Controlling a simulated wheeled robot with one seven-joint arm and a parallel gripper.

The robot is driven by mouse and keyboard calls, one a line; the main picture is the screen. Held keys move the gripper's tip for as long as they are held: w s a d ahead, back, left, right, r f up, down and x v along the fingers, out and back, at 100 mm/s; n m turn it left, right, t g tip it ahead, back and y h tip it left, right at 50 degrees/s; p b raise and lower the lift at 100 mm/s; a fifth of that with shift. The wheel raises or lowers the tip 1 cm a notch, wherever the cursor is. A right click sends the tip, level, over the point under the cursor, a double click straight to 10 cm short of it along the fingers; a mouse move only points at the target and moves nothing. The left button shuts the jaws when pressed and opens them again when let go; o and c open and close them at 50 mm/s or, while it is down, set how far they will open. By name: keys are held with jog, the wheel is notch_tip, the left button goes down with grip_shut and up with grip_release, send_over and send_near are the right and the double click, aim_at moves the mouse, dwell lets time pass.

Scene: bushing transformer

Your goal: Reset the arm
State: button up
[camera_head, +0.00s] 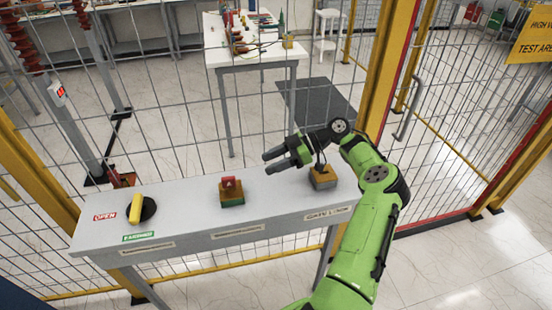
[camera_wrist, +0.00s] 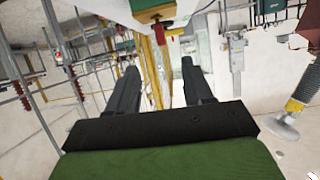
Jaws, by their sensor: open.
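My green arm rises from the lower right in the head view and bends left at its elbow. My gripper (camera_head: 268,163) hangs above the right half of the grey bench, its two dark fingers pointing left. The fingers are apart and nothing is between them. In the wrist view my gripper (camera_wrist: 158,75) also shows two separate black fingers, with an empty gap.
The grey bench (camera_head: 185,226) carries a yellow handle on a black disc (camera_head: 147,209), a box with a red top (camera_head: 231,191) and a yellow-and-grey box (camera_head: 323,177) close to my gripper. Wire fencing (camera_head: 440,130) with yellow posts stands behind.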

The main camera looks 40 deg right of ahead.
jog(key=s+a+r+m+g+h, duration=0.1)
jog(key=a+r+g+h, duration=0.25)
jog(key=a, duration=0.85)
jog(key=a+r+m+g+h, duration=0.2)
jog(key=a+r+g+h, duration=0.15)
jog(key=a, duration=0.85)
jog(key=s+a+r+m+t+h, duration=0.1)
jog(key=s+m+t, duration=0.1)
jog(key=s, duration=0.5)
jog(key=s+a+r+m+t+h, duration=0.1)
jog(key=s+r+m+t+h, duration=0.1)
jog(key=s, duration=0.5)
jog(key=s+a+r+m+t+h, duration=0.1)
jog(key=s+m, duration=0.3)
jog(key=s, duration=0.4)
jog(key=shift+r+m+t+h, duration=0.3)
jog(key=shift+r+t+h, duration=0.1)
jog(key=shift+r, duration=0.35)
